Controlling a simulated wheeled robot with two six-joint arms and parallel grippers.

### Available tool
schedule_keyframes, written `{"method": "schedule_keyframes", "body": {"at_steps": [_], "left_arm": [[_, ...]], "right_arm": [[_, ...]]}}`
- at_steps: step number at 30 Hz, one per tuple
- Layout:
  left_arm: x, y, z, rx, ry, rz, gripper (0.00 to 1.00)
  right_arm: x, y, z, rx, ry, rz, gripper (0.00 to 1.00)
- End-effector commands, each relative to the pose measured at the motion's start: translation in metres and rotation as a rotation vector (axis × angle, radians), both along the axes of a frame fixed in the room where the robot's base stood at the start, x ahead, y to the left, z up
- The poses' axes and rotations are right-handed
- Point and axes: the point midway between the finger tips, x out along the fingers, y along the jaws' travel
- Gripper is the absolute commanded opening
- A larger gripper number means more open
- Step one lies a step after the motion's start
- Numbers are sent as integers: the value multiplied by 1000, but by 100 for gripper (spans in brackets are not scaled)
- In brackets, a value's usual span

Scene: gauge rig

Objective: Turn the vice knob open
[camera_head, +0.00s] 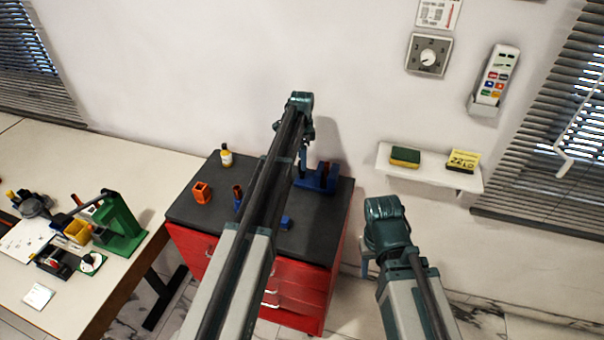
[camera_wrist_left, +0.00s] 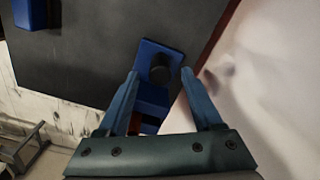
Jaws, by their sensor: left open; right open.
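The blue vice (camera_head: 326,180) stands on the dark top of the red cabinet, near its back right corner. In the left wrist view the vice body (camera_wrist_left: 150,97) carries a round black knob (camera_wrist_left: 161,71). My left gripper (camera_head: 303,164) points down at the left part of the vice. Its two blue fingers are open (camera_wrist_left: 160,74), one on each side of the knob, with gaps visible. I cannot tell whether the fingertips reach down to the knob's height. My right gripper (camera_head: 366,258) is low in front of the wall, right of the cabinet, away from the vice.
On the red cabinet (camera_head: 190,245) stand an orange holder (camera_head: 202,193), a yellow-white bottle (camera_head: 226,157) and a small blue block (camera_head: 286,223). A cluttered table (camera_head: 150,180) is at left. A wall shelf (camera_head: 430,175) holds a sponge and a box.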

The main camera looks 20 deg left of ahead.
Motion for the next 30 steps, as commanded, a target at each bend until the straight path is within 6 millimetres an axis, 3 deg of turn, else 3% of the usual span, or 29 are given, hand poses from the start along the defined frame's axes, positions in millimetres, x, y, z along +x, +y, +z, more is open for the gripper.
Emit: {"method": "schedule_keyframes", "body": {"at_steps": [1,6,18,27,30], "left_arm": [[0,0,-15,0,0,0,67],[0,0,-32,0,0,0,67],[0,0,-35,0,0,0,67],[0,0,-35,0,0,0,13],[0,0,-35,0,0,0,0]], "right_arm": [[0,0,-15,0,0,0,50],[0,0,-32,0,0,-1,50],[0,0,-35,0,0,-1,50],[0,0,-35,0,0,0,50],[0,0,-35,0,0,0,50]]}}
